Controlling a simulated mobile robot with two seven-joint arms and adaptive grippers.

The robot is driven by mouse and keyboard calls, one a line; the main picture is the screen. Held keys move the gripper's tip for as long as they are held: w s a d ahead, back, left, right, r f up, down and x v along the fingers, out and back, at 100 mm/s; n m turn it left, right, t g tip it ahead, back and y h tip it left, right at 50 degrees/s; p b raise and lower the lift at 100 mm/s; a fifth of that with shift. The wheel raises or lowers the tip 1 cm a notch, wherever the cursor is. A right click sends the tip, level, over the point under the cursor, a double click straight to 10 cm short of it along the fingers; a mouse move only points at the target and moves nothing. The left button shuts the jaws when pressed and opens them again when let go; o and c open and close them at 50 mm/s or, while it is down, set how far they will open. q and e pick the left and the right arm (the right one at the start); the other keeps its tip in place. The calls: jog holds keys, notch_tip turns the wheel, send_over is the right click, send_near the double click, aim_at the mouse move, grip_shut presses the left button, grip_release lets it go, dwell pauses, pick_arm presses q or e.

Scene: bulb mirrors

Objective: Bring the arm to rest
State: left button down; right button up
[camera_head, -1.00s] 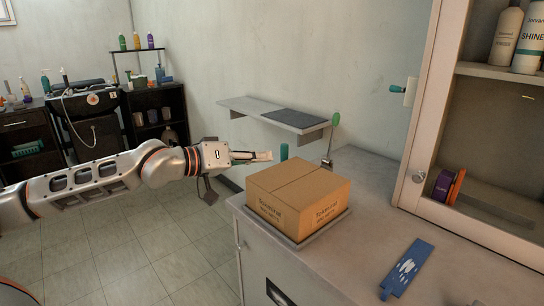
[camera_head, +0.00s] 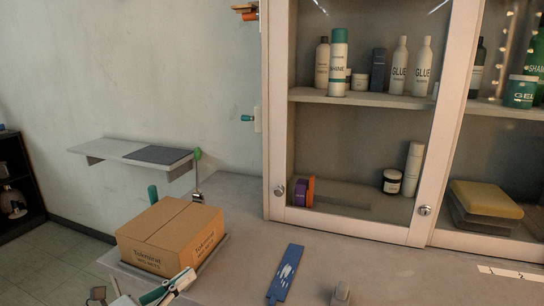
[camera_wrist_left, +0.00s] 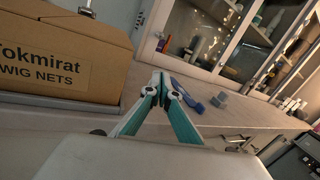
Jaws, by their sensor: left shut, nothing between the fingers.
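My left gripper (camera_head: 184,276) is at the bottom left of the head view, in front of the cardboard box (camera_head: 160,250). Its teal and white fingers are closed together with nothing between them. In the left wrist view the fingertips (camera_wrist_left: 161,82) meet in front of the counter, to the right of the box (camera_wrist_left: 60,55). Most of my left arm is out of the head view. My right gripper shows in neither view.
The box sits on a tray on the grey counter (camera_head: 235,275). A blue comb-like piece (camera_head: 283,275) lies to its right, with a small grey block (camera_head: 341,295) further right. A glass-doored cabinet (camera_head: 277,150) stands behind. A wall shelf (camera_head: 120,150) is at left.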

pick_arm(q)
jog(key=s+f+m+g+y+p, duration=0.1)
jog(key=s+f+m+y, duration=0.3)
jog(key=s+f+m, duration=0.8)
jog(key=s+f+m+g+y+p, duration=0.2)
jog(key=s+f+m, duration=1)
jog(key=m, duration=1.1)
notch_tip(320, 180, down, 4)
jog(key=g+y, duration=0.1)
jog(key=y, duration=0.1)
jog(key=shift+f+g+y+p, duration=0.2)
jog(key=shift+g+y+p, duration=0.1)
jog(key=shift+y, duration=0.1)
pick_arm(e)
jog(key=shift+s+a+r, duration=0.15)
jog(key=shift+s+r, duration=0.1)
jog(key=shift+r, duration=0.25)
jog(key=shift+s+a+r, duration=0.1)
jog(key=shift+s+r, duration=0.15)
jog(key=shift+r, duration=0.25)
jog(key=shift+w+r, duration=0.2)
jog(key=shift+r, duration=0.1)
